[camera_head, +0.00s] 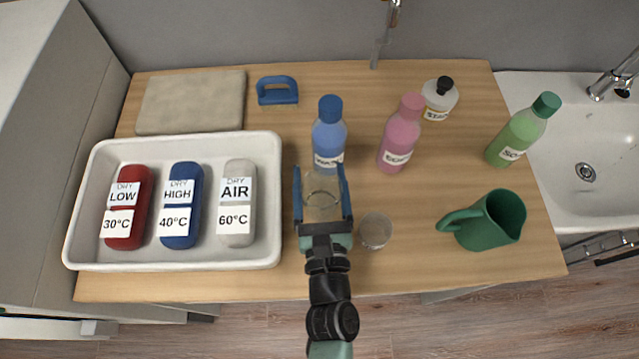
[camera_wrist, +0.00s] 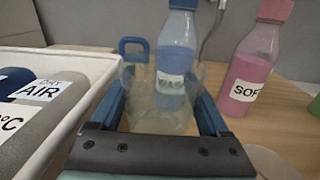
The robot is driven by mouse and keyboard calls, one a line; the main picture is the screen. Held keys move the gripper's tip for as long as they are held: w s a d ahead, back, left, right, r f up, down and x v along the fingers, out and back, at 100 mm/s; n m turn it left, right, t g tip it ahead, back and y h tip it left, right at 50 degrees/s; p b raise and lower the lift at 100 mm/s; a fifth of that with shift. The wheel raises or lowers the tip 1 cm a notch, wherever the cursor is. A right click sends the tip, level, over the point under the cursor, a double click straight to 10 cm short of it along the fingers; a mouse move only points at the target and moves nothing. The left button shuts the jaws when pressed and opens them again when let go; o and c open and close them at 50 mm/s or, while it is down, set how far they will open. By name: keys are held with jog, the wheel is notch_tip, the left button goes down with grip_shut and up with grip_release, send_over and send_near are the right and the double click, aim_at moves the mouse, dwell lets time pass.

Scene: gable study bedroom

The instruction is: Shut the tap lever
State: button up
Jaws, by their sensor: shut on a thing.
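A chrome tap (camera_head: 612,82) stands at the sink's back edge, cut off by the right side of the head view. I cannot make out its lever clearly or tell its position. A thin chrome fitting (camera_head: 387,28) rises at the back wall, its top out of view. My gripper (camera_head: 322,192) is over the wooden counter, far left of the sink tap. It is shut on a clear cup (camera_head: 322,208), which also shows between the blue fingers in the wrist view (camera_wrist: 160,112). A blue bottle (camera_head: 328,138) stands just behind the cup.
A white tray (camera_head: 272,200) with red, blue and grey labelled pieces is left of my gripper. A second clear cup (camera_head: 376,231) is close on the right. Pink (camera_head: 401,138), white (camera_head: 438,98) and green (camera_head: 520,135) bottles and a green jug (camera_head: 490,222) stand towards the sink (camera_head: 570,190).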

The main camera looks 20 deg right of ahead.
aim_at(319, 189)
jog(key=shift+f, duration=1.3)
jog(key=shift+f+b, duration=0.2)
jog(key=shift+b, duration=0.2)
jog(key=o, duration=1.5)
